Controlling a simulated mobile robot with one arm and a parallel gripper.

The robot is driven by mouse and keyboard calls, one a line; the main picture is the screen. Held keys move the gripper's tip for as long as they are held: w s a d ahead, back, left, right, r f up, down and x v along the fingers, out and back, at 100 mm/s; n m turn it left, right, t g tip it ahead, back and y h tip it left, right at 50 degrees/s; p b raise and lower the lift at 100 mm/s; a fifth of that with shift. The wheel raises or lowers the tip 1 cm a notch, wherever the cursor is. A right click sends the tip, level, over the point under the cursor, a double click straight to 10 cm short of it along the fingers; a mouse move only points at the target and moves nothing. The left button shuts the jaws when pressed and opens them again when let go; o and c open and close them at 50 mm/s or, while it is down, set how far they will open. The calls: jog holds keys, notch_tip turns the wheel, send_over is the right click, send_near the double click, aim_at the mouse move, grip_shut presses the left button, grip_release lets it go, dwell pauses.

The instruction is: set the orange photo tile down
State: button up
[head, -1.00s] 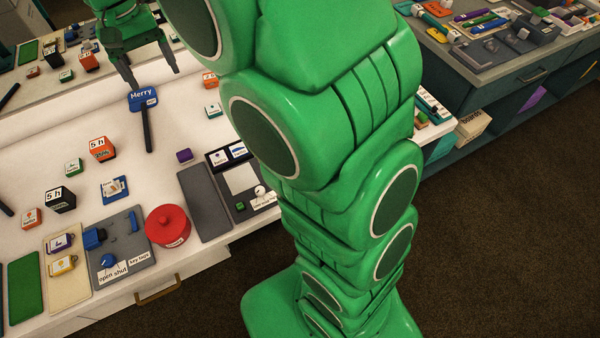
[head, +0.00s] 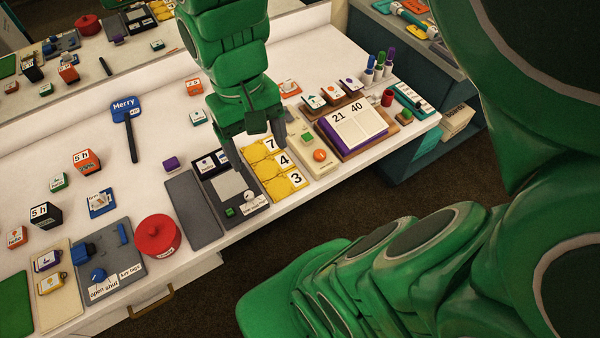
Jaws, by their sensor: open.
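My gripper (head: 256,142) is open, fingers pointing down, above the boundary between a dark grey board (head: 215,195) and yellow number tiles (head: 273,168). I see no tile between its fingers, though the arm hides part of that area. Several small orange pieces are in the head view, and I cannot tell for sure which is the orange photo tile. An orange tile with a picture (head: 288,88) lies on the white table behind and right of the gripper. Another orange block (head: 193,87) is left of the arm, and one with a picture (head: 16,237) is at the far left.
The grey board holds a white square, a black picture holder (head: 209,164) and a small green block. A red lidded pot (head: 157,236) stands left, beside a bare grey mat (head: 191,208). A purple-edged number book (head: 353,128) lies right.

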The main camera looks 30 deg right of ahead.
jog(key=s+d+f, duration=0.1)
jog(key=s+f, duration=0.1)
jog(key=s, duration=0.5)
jog(key=shift+s+d+f, duration=0.15)
jog(key=shift+s+d, duration=0.05)
jog(key=shift+d, duration=0.15)
dwell(0.7)
